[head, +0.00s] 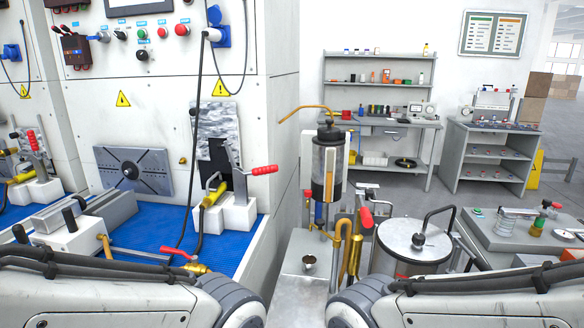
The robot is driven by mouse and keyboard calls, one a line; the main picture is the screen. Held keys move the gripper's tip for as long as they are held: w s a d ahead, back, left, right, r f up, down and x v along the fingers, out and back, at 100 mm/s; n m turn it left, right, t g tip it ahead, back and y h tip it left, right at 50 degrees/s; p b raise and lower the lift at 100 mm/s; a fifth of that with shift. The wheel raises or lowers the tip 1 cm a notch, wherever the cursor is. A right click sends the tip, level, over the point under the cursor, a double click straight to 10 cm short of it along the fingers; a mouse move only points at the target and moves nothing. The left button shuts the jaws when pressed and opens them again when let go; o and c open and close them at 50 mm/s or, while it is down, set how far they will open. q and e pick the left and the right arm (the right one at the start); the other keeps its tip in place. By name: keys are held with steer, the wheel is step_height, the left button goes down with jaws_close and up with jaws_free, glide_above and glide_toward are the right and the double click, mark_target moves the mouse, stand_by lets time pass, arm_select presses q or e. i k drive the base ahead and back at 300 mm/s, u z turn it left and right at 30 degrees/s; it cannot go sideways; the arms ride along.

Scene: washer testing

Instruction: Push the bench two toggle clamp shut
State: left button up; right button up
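A toggle clamp (238,181) with a red handle grip (265,170) stands on a white block on the blue bench mat (225,262). Its metal lever leans upward and the red grip sticks out to the right. A yellow fitting (214,195) on a dark hose sits beside it on the block. A second red-handled clamp (34,141) stands upright on a bench at the far left. No label shows which one is bench two. Parts of both my arms cross the bottom of the view, but neither gripper is in view.
A brass pipe with a red lever (180,252) crosses the bench front. A hose hangs down from the panel in front of the bench. A clear cylinder (329,165) and a lidded steel pot (414,240) stand to the right. Shelves (378,80) are behind.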

mark_target(271, 169)
steer(key=z, duration=0.05)
steer(key=i, duration=1.05)
steer(key=u, duration=0.35)
